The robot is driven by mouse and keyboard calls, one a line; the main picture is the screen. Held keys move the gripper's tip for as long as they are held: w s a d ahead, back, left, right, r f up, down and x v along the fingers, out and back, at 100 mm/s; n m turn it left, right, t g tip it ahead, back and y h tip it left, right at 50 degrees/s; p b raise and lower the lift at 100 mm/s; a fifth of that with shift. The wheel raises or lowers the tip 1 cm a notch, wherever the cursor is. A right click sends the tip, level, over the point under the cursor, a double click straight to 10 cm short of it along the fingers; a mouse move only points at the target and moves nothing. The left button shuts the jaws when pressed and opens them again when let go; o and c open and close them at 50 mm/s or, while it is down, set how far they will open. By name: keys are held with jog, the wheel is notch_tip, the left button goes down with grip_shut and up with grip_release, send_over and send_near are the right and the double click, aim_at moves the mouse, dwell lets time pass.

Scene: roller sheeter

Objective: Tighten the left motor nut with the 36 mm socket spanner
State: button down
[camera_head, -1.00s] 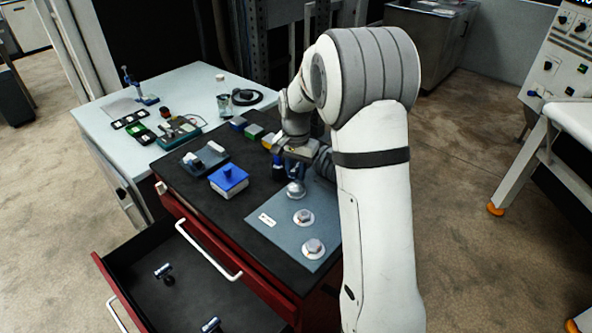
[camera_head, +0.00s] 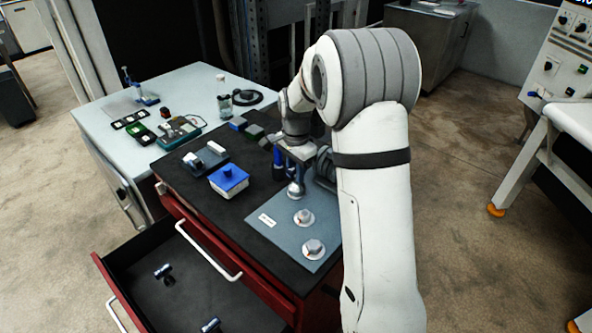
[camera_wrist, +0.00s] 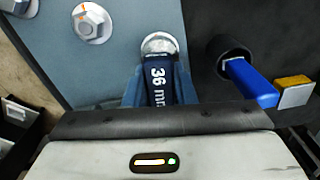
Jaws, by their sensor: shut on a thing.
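My gripper (camera_head: 297,166) is shut on the 36 mm socket spanner (camera_wrist: 158,85), whose dark blue handle reads "36 mm". The spanner's round silver socket (camera_wrist: 159,44) sits over the far end of the grey plate (camera_head: 262,233). In the head view the spanner (camera_head: 296,188) is at the farthest nut position. The socket hides whatever is beneath it, so I cannot tell whether it is fully seated. A middle nut (camera_head: 304,217) and a near nut (camera_head: 313,247) show on the plate. One nut with an orange mark (camera_wrist: 90,21) shows in the wrist view.
A blue handle (camera_wrist: 250,83) stands in a black holder right beside the spanner, near a yellow-topped block (camera_wrist: 294,90). A blue-lidded box (camera_head: 229,180) and a grey tray (camera_head: 205,158) lie left on the black worktop. An open drawer (camera_head: 185,280) juts out in front.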

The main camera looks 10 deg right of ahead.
jog(key=shift+n, duration=0.4)
jog(key=shift+r, duration=0.2)
jog(key=shift+r+p, duration=0.9)
jog(key=shift+r, duration=0.3)
jog(key=shift+r, duration=0.1)
jog(key=shift+r+p, duration=1.65)
jog(key=shift+r, duration=0.8)
